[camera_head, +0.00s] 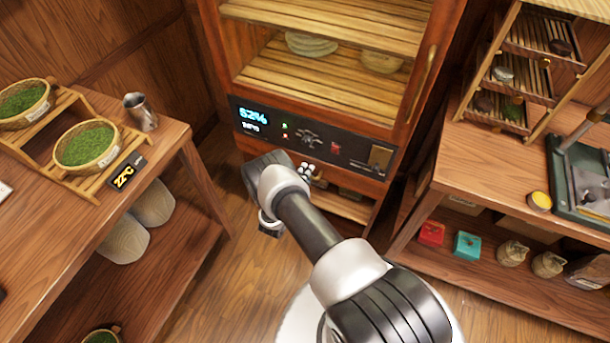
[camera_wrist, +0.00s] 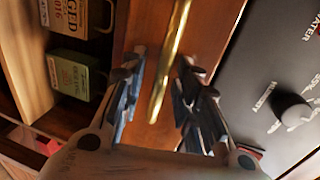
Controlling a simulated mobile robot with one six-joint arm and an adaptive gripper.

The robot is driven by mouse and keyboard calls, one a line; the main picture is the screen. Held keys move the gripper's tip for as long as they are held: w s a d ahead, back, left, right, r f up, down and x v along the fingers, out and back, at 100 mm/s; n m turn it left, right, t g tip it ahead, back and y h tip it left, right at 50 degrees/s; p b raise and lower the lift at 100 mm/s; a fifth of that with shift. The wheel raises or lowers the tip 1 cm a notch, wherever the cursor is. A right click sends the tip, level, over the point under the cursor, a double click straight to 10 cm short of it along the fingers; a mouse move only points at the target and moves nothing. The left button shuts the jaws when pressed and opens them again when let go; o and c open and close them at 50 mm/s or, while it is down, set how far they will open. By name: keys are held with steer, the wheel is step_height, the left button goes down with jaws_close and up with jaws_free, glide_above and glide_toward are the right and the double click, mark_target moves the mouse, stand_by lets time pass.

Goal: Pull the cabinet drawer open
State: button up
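The wooden cabinet (camera_head: 213,45) stands ahead in the head view, with a dark control panel (camera_head: 262,136) across its middle. The wrist view shows a brass bar handle (camera_wrist: 171,62) on a reddish wooden front (camera_wrist: 213,35) beside the dark panel (camera_wrist: 262,60). My gripper (camera_wrist: 162,75) is open, with one finger on each side of the handle and visible gaps between. I cannot tell how deep the handle sits between the fingers. In the head view my arm hides much of the cabinet's lower front, and the gripper's fingers cannot be made out.
A shelf with labelled boxes (camera_wrist: 72,75) lies left of the wooden front in the wrist view. A wooden table (camera_head: 165,150) with tea baskets stands at left, and a wooden bench (camera_head: 480,165) at right. Floor (camera_head: 235,285) is clear between them.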

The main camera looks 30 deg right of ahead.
steer(key=shift+c, duration=0.3)
jaws_close()
stand_by(0.4)
